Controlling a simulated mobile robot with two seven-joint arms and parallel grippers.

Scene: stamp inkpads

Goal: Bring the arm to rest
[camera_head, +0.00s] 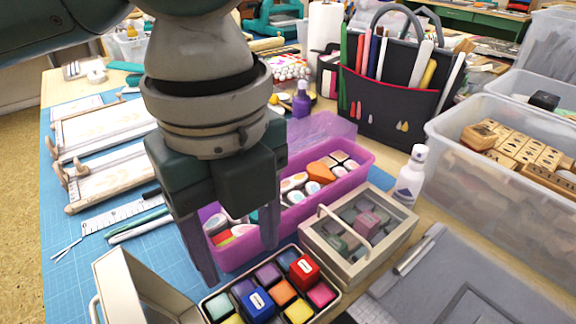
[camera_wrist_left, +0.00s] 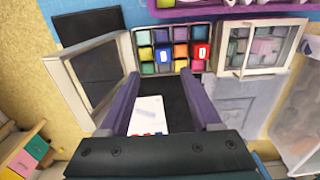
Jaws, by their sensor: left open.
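My left gripper (camera_head: 236,262) hangs over the near edge of the purple tray and the inkpad box in the head view. Its two fingers are apart with nothing between them. In the left wrist view the open fingers (camera_wrist_left: 176,105) frame a white card on a dark surface, which lies below. An open box of coloured inkpads (camera_head: 272,292) stands just in front of the gripper, and it also shows in the left wrist view (camera_wrist_left: 172,52). A red inkpad (camera_head: 304,270) and a blue inkpad (camera_head: 257,304) with white labels stand higher than the others. My right gripper is not in view.
A lidded box (camera_head: 360,228) with a clear window stands right of the inkpads. A purple tray (camera_head: 355,160) of stamps lies behind. A white bottle (camera_head: 411,176), a dark tool bag (camera_head: 385,115) and a clear bin (camera_head: 470,165) of wooden stamps crowd the right. An open lid (camera_head: 125,290) stands at left.

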